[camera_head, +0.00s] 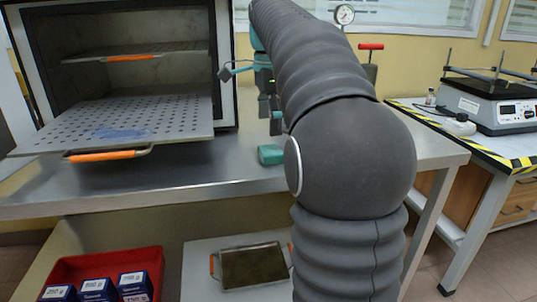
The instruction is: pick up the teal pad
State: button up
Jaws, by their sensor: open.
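My gripper (268,108), with dark fingers and teal parts, shows just left of my arm, above and behind the pad in the picture. It is open and appears empty, apart from the pad. My arm hides part of the gripper, so its exact height over the table is hard to tell.
An open oven (225,60) with a pulled-out perforated shelf (180,118) stands at left. Below are a red bin (150,255) with boxes and an orange-handled tray (252,266). A gauge (344,14) stands behind my arm. A hotplate device (490,105) sits on the right table.

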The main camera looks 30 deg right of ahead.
aim_at(270, 149)
jog(key=shift+s+f+b, duration=0.15)
jog(key=shift+f+b, duration=0.15)
jog(key=shift+f, duration=1.25)
jog(key=shift+s+f+b, duration=0.15)
jog(key=shift+f+b, duration=0.1)
jog(key=shift+f, duration=1.3)
jog(key=shift+c, duration=0.3)
jog(key=c, duration=1)
